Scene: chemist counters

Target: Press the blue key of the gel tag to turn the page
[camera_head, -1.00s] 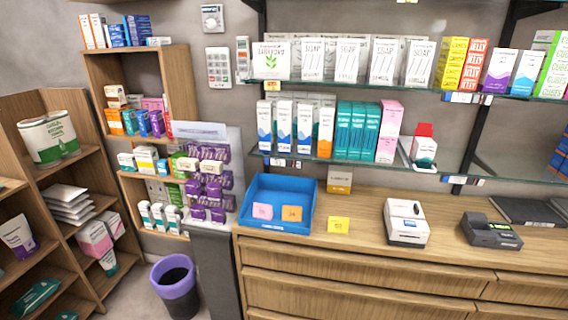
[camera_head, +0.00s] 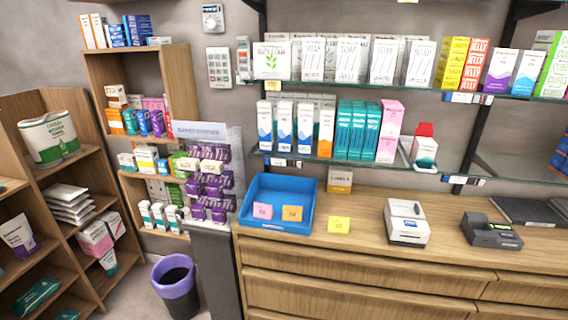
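Neither of my grippers is in view. Several small shelf tags sit on the glass shelf edges. One white tag strip with blue and purple parts (camera_head: 468,98) is on the upper shelf edge, below yellow and red boxes that read "JELLY" (camera_head: 475,65). Another white tag strip (camera_head: 285,162) is on the lower shelf edge below white, blue and orange boxes. A third tag strip (camera_head: 462,180) is on the lower shelf edge further right. The print and keys are too small to read, so I cannot tell which one is the gel tag.
A wooden counter (camera_head: 360,255) runs below the shelves. On it stand a blue tray (camera_head: 250,192) with pink and orange cards, a yellow card (camera_head: 339,225), a white device (camera_head: 407,222) and a dark card terminal (camera_head: 491,231). A purple bin (camera_head: 178,300) stands on the floor.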

